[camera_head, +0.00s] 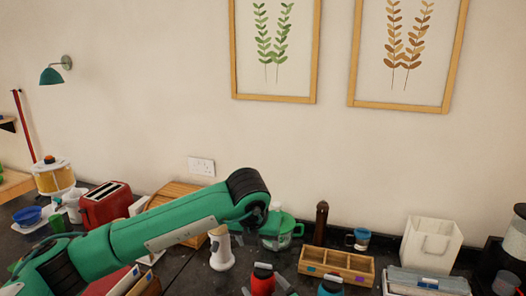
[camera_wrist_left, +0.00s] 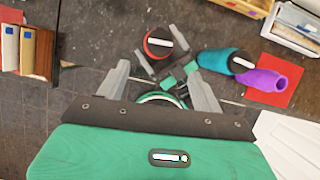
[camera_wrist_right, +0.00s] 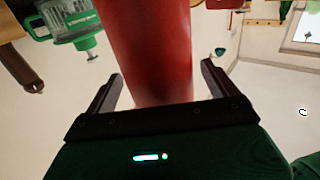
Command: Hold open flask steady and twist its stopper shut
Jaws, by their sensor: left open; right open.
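The red flask (camera_head: 262,284) stands at the front of the counter with a black, white-barred stopper (camera_wrist_left: 159,42) in its top. I cannot tell how tightly the stopper sits. My right gripper (camera_wrist_right: 162,70) is open, its fingers on either side of the red flask's body (camera_wrist_right: 145,45), with gaps showing. Its grey fingers also show beside the flask in the left wrist view (camera_wrist_left: 158,52). My left gripper (camera_wrist_left: 157,68) is open and points down from above, with nothing held; the red flask shows beyond its fingertips. Its fingers are not clear in the head view.
A wooden box (camera_head: 338,263), a green-lidded jug (camera_head: 279,232) and a white bag (camera_head: 430,245) stand behind. A red toaster (camera_head: 106,205) is left.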

